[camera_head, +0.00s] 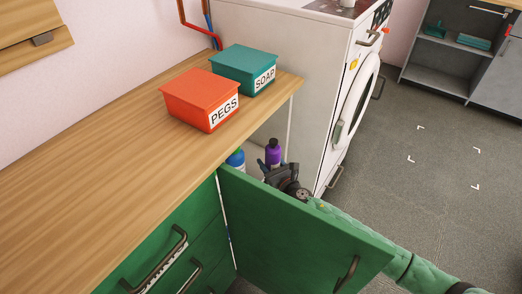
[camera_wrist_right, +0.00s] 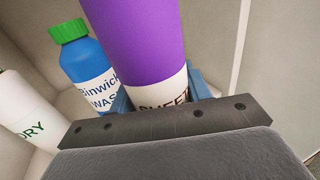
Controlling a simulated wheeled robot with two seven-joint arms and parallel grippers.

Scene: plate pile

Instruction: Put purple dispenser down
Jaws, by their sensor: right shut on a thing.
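The purple dispenser (camera_head: 273,152) is upright in the open cupboard space beside the washing machine in the head view. In the right wrist view the purple dispenser (camera_wrist_right: 147,40) fills the middle, with a white label at its lower part. My right gripper (camera_head: 280,178) reaches in over the green door, and its blue fingers (camera_wrist_right: 160,95) are shut around the dispenser. The dispenser's base is hidden, so I cannot tell whether it touches the cupboard floor. My left gripper is not in view.
A blue bottle with a green cap (camera_wrist_right: 88,68) and a white bottle (camera_wrist_right: 25,110) stand left of the dispenser. The open green door (camera_head: 300,230) lies beneath my right arm. An orange PEGS box (camera_head: 185,92) and teal SOAP box (camera_head: 236,62) sit on the wooden counter (camera_head: 90,165).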

